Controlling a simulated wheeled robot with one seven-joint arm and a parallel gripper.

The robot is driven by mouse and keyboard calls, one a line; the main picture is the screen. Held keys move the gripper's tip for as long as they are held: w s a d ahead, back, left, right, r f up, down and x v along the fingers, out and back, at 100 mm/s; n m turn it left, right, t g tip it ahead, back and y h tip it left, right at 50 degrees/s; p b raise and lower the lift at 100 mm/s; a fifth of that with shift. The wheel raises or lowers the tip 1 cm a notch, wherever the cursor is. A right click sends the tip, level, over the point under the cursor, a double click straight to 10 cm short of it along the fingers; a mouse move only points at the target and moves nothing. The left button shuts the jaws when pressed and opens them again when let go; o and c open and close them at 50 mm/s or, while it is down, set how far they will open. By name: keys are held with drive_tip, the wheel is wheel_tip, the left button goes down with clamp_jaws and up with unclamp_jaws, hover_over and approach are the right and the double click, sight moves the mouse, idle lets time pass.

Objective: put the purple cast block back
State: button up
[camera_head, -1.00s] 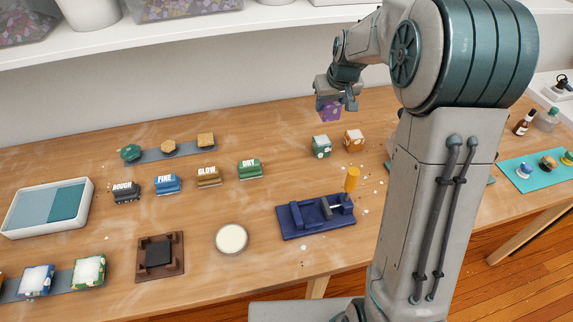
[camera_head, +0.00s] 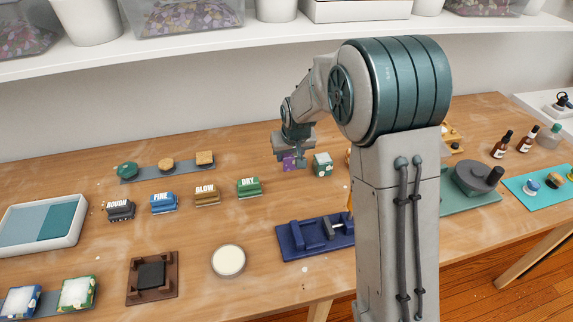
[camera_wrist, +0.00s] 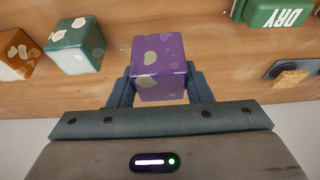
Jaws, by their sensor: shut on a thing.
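The purple cast block (camera_wrist: 159,62) has pale speckles and sits between the two fingers of my gripper (camera_wrist: 156,88), which is shut on it. In the head view the block (camera_head: 290,163) shows below my gripper (camera_head: 291,160), low over the back of the table, just left of the green cast block (camera_head: 323,165). I cannot tell whether its underside touches the table. In the wrist view the green block (camera_wrist: 75,46) stands to the left of the purple one, apart from it, and the orange block (camera_wrist: 17,53) stands further left.
A green DRY block (camera_head: 248,187) stands to the left, in a row with others. Behind it lies a grey strip (camera_head: 184,165) with round and square pieces. A blue clamp fixture (camera_head: 302,241) lies in front. My arm hides part of the table to the right.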

sight(287, 166)
drive_tip(key=shift+a+f, duration=0.2)
drive_tip(key=shift+a, duration=0.1)
drive_tip(key=shift+s+f, duration=0.1)
drive_tip(key=shift+f, duration=1.95)
drive_tip(key=shift+f, duration=0.1)
drive_tip(key=o, duration=1.2)
drive_tip(key=shift+c, duration=0.2)
